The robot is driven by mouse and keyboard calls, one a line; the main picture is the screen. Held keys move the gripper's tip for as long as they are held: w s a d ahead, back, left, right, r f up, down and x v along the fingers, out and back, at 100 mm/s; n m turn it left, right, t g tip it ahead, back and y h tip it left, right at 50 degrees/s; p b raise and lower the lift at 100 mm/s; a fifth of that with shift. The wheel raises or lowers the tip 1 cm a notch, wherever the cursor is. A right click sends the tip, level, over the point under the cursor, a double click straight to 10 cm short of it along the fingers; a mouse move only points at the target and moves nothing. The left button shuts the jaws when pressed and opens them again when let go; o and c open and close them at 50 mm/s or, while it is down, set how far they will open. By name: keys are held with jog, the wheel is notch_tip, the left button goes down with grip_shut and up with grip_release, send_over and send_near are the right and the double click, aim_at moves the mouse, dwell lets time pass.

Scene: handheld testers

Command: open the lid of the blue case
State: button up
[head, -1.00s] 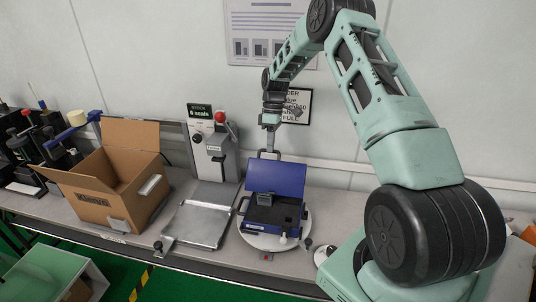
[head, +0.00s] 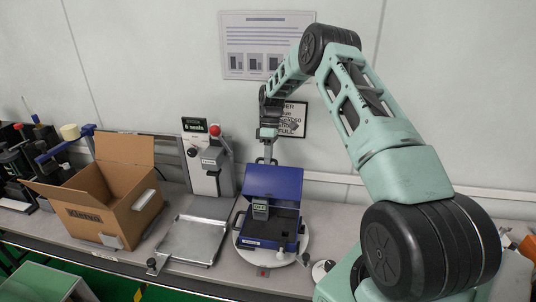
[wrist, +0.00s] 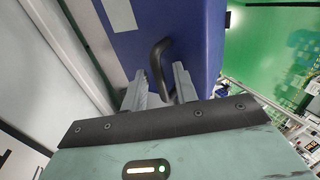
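The blue case (head: 268,243) sits on a round white turntable (head: 306,247) on the bench. Its lid (head: 274,182) stands raised at the back, and the dark inside shows. A small grey tester (head: 260,208) is in the case at the left. My gripper (head: 267,156) is at the top edge of the lid, at the lid's handle. In the wrist view the dark curved handle (wrist: 158,65) lies between the two fingers of my gripper (wrist: 161,76), which look closed around it. The blue lid also fills the upper middle there (wrist: 195,45).
A metal plate fixture (head: 195,240) with a red-knobbed stand (head: 208,165) is left of the case. An open cardboard box (head: 95,222) is farther left. The wall (head: 190,80) is close behind the lid. My arm takes up the right side.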

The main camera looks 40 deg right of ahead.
jog(key=shift+w+r, duration=0.1)
jog(key=shift+r, duration=0.15)
jog(key=shift+r, duration=0.5)
notch_tip(320, 180, up, 9)
jog(key=b, duration=0.3)
